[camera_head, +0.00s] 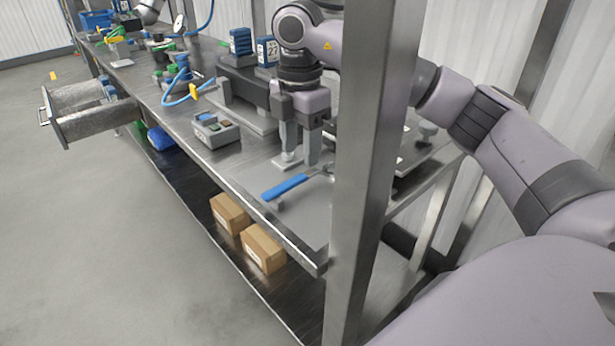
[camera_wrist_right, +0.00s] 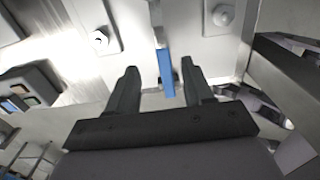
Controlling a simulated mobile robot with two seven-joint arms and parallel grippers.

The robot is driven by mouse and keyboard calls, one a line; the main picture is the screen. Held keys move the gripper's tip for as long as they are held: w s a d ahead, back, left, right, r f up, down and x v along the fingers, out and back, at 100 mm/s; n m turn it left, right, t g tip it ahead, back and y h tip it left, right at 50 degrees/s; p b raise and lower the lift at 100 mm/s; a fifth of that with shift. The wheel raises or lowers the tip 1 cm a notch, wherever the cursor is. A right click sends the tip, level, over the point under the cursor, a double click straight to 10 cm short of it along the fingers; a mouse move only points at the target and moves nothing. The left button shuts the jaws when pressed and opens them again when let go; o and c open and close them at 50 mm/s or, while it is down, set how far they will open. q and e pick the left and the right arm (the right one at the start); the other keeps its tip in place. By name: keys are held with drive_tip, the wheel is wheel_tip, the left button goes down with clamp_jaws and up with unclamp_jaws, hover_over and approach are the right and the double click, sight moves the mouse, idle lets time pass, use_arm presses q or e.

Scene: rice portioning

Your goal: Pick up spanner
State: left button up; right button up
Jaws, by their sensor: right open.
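The spanner (camera_head: 285,187) has a blue handle and lies on the workbench near its front edge. Its grey right end runs toward the metal post, which may hide part of it. My right gripper (camera_head: 300,161) points down just behind the spanner, with its fingers apart and nothing held. I cannot tell the exact height gap. My left gripper is not in view.
A metal post (camera_head: 366,170) stands in front of the bench at the right. A grey button box (camera_head: 215,130) sits left of the spanner. Cardboard boxes (camera_head: 263,248) lie on the lower shelf. A blue hose (camera_head: 180,95) and other tools crowd the bench further left.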

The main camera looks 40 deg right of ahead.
sight(298, 177)
drive_tip(key=f, duration=0.5)
drive_tip(key=shift+s+a+f, duration=0.2)
drive_tip(key=shift+a+f, duration=0.1)
drive_tip(key=shift+a, duration=0.1)
clamp_jaws()
drive_tip(key=shift+r, duration=0.1)
